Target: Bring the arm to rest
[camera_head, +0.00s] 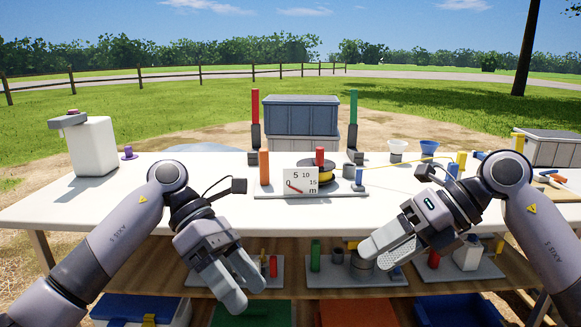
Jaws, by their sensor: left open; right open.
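My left arm comes in from the left, and its gripper (244,289) hangs in front of the white table (110,209), pointing down. Its two fingers are apart with nothing between them. My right arm comes in from the right, and its gripper (377,257) points left and slightly down in front of the table's near edge. Its jaws are open, and I see nothing held in them. Both grippers appear clear of the tabletop, in front of the lower shelf; their exact distance from it I cannot tell.
The table carries a white jug (93,148), a purple cap (128,153), a dial card (301,181) by a yellow reel, and a blue funnel (428,147). Below, a wooden shelf (170,262) holds trays of parts, with bins (455,309) underneath. Grey crates (300,115) stand behind.

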